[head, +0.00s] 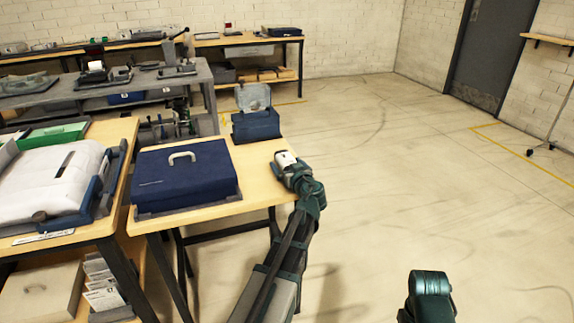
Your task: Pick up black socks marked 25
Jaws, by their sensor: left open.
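I cannot make out any black socks marked 25 in the head view. My left gripper (288,168) is over the right edge of the small wooden table (222,210). It is open, but its fingertips are small and partly hidden. A small white patch (286,158) shows at the gripper; I cannot tell whether it is a label or part of the gripper. Part of my right arm shows at the bottom right, and its gripper is out of view.
A closed blue case (184,174) with a pale handle fills the table's left part. An open blue box (255,124) stands at its far edge. A white machine (52,186) sits on the bench at left. The floor (430,180) to the right is clear.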

